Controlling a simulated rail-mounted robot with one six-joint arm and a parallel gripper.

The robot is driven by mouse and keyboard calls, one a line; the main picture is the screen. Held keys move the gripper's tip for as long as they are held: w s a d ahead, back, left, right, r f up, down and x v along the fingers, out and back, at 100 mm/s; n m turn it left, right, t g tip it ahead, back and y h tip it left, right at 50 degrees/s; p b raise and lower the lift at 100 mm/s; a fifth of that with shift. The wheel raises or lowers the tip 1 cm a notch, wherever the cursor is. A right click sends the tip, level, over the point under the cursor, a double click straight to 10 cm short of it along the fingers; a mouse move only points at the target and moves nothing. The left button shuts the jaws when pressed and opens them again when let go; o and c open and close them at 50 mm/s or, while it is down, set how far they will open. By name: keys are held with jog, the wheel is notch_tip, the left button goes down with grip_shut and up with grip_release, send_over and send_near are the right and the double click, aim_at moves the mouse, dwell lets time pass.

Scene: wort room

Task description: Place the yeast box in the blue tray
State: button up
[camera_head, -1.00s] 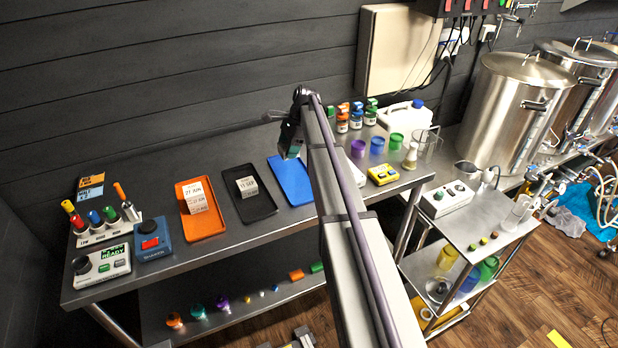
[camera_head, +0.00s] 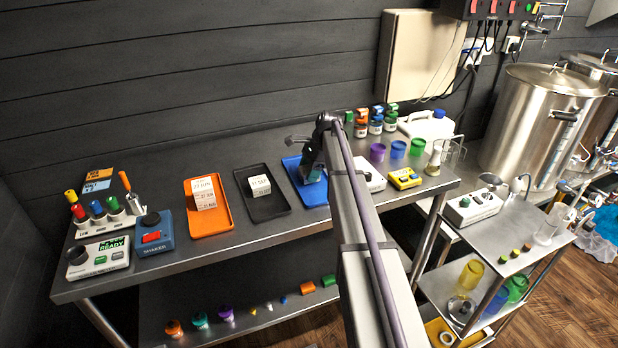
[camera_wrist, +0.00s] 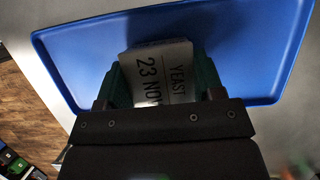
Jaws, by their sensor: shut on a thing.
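The yeast box (camera_wrist: 158,73) is white with the dark print "YEAST" and "23 NOV" in the wrist view. My gripper (camera_wrist: 160,85) is shut on it, with a dark green finger at each side. The box is over the blue tray (camera_wrist: 245,50), a flat tray with a low rim, and its shadow falls on the tray floor. I cannot tell whether the box touches the tray. In the head view my gripper (camera_head: 311,172) is over the blue tray (camera_head: 317,194), and my arm hides part of the tray and the box.
A black tray (camera_head: 279,206) with a white box (camera_head: 259,186) lies left of the blue tray. Further left is an orange tray (camera_head: 207,222) with stacked white boxes (camera_head: 203,192). A white device (camera_head: 371,178) and a yellow device (camera_head: 405,178) stand to the right.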

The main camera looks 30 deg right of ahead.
jog(key=o, duration=0.9)
jog(key=shift+o, duration=0.2)
jog(key=shift+r, duration=0.1)
jog(key=shift+r+p, duration=0.35)
jog(key=p+v, duration=1.1)
jog(key=v, duration=0.1)
jog(key=s+a+f+n+h, duration=0.1)
jog(key=s+a+n+h, duration=0.1)
jog(key=s+a+n, duration=0.7)
jog(key=s+a+f+n+h, duration=0.1)
jog(key=s+a+n+h, duration=0.1)
jog(key=s+a+n, duration=0.7)
jog(key=s+a, duration=0.8)
jog(key=s, duration=0.5)
jog(key=shift+s+a+n+b, duration=0.2)
jog(key=shift+a+n+b, duration=0.1)
jog(key=shift+a+n, duration=0.1)
